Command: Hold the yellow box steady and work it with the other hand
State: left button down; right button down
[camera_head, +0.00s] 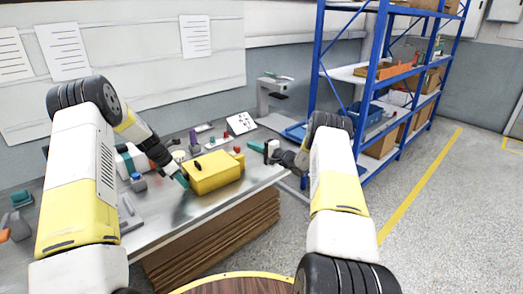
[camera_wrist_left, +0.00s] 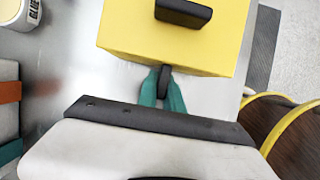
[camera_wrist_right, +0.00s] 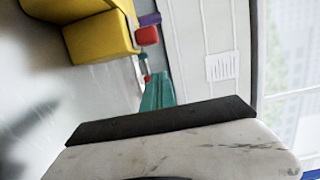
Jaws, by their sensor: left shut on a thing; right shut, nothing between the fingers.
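The yellow box (camera_head: 220,175) sits on the metal bench, with a black handle-like piece (camera_wrist_left: 183,12) on top. A small red part (camera_wrist_right: 147,36) shows beside its far right end; it also shows in the head view (camera_head: 237,150). My left gripper (camera_wrist_left: 162,90) has teal fingers closed on a dark tab (camera_wrist_left: 164,80) at the box's side, low down. My right gripper (camera_wrist_right: 157,92) is shut and empty, apart from the box, to its right in the head view. Its teal fingertips also show there (camera_head: 257,147).
Several small objects and a white sloped card (camera_head: 240,123) stand behind the box on the bench (camera_head: 160,222). A blue shelf rack (camera_head: 312,70) with boxes stands at the right. A round wooden top (camera_head: 235,286) is in front. The floor at right is clear.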

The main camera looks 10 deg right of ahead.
jog(key=shift+s+a, duration=0.5)
jog(key=shift+a, duration=0.3)
jog(key=shift+s+a, duration=0.45)
jog(key=shift+a, duration=0.35)
jog(key=shift+s+a, duration=0.35)
jog(key=shift+a, duration=0.3)
jog(key=shift+s+a, duration=0.3)
jog(key=shift+a, duration=0.35)
jog(key=w+d, duration=0.2)
jog(key=d, duration=0.2)
send_near(239, 150)
jog(key=d, duration=0.2)
jog(key=w+d, duration=0.1)
jog(key=d, duration=0.1)
jog(key=shift+d, duration=0.3)
